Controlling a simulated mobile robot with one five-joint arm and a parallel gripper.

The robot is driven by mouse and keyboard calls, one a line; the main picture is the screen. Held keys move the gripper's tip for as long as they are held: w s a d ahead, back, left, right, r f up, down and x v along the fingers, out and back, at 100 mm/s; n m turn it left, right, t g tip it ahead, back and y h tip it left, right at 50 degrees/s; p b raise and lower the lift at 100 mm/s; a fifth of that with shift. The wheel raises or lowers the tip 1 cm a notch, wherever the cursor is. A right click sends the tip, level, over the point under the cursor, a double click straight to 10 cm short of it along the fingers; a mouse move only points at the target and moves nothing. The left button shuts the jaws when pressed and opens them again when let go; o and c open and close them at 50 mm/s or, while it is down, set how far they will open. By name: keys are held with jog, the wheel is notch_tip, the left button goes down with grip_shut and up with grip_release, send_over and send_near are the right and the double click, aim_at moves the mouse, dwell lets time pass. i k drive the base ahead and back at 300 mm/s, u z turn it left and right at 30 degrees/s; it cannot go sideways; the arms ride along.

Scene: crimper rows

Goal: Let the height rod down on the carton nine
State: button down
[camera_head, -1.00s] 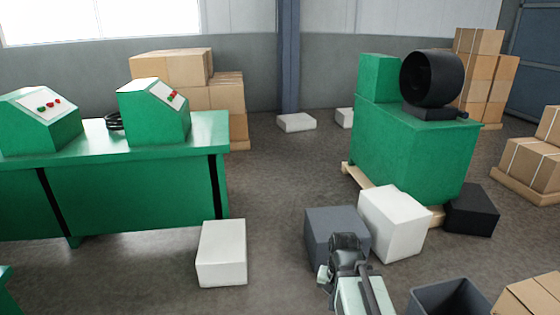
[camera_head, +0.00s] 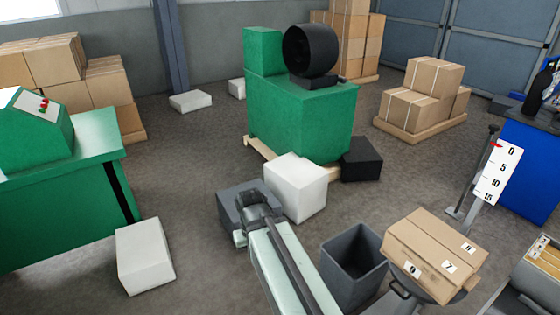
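A brown carton (camera_head: 435,248) sits on a round grey stand at the lower right. It has small white number labels; 7 and 8 read clearly, and the leftmost could be 6 or 9. Behind it, to the right, a white scale board (camera_head: 497,172) marked 0, 5, 10, 15 stands tilted in the picture, with a red pointer near 0. A dark upright rod (camera_head: 482,167) runs along its left side. My gripper (camera_head: 246,222) is at the end of my arm, left of the carton and well apart from it. Its fingers are too unclear to tell open from shut.
An open grey bin (camera_head: 355,262) stands between my arm and the carton. White blocks (camera_head: 296,187), a grey block and a black block (camera_head: 361,160) lie ahead. A green machine (camera_head: 305,120) stands behind them. A tray with numbered dividers (camera_head: 545,262) is at the right edge.

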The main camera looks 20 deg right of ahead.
aim_at(454, 212)
jog(key=z, duration=1.8)
